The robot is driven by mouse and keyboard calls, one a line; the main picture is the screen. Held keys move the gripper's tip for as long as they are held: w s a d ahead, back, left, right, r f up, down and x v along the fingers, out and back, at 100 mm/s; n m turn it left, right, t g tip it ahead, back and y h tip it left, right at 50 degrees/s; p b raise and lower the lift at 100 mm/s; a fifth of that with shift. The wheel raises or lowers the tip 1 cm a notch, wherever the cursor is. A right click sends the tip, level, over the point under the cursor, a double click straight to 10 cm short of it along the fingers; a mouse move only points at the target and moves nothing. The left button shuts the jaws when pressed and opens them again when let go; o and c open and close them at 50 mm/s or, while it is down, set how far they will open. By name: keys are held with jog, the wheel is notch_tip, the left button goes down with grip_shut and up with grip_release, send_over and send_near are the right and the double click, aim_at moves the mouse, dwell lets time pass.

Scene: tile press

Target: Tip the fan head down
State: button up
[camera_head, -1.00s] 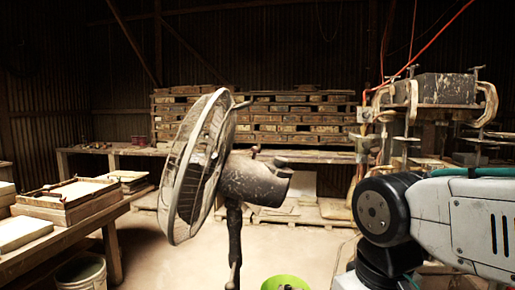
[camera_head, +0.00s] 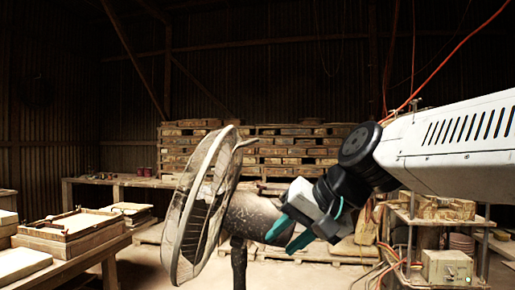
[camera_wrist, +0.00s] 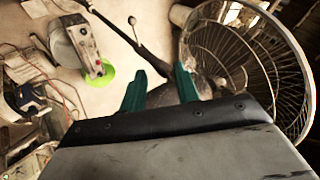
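The fan head's round wire cage (camera_head: 200,205) faces left in the head view, its top leaning right, so the face looks somewhat upward. Its dark, worn motor housing (camera_head: 250,212) slopes down to the right on a dark pole (camera_head: 239,265). My gripper (camera_head: 283,236) has its teal fingers apart at the right end of the housing. In the wrist view the fingers (camera_wrist: 158,85) are spread, with part of the dark housing (camera_wrist: 188,82) near the right finger and the cage (camera_wrist: 245,60) at right. I cannot tell whether they touch the housing.
A bench at left (camera_head: 65,262) carries framed trays (camera_head: 70,228). Stacked boards (camera_head: 290,145) stand at the back. A metal rack with cables (camera_head: 440,235) is at right. A bright green round object (camera_wrist: 108,78) lies below in the wrist view. Floor shows around it.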

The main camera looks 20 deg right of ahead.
aim_at(256, 140)
jog(key=w+d+r+m+t+y, duration=0.1)
jog(key=w+d+r+m+t, duration=0.2)
jog(key=w+r, duration=0.5)
jog(key=w+d+r+m+t, duration=0.1)
jog(key=w+r+m+t, duration=0.4)
jog(key=r, duration=0.6)
jog(key=shift+n+g, duration=0.4)
jog(key=shift+n, duration=0.2)
jog(key=x, duration=0.9)
jog(key=shift+w+d+r, duration=0.1)
jog(key=shift+d+r, duration=0.05)
jog(key=shift+d, duration=0.1)
grip_shut()
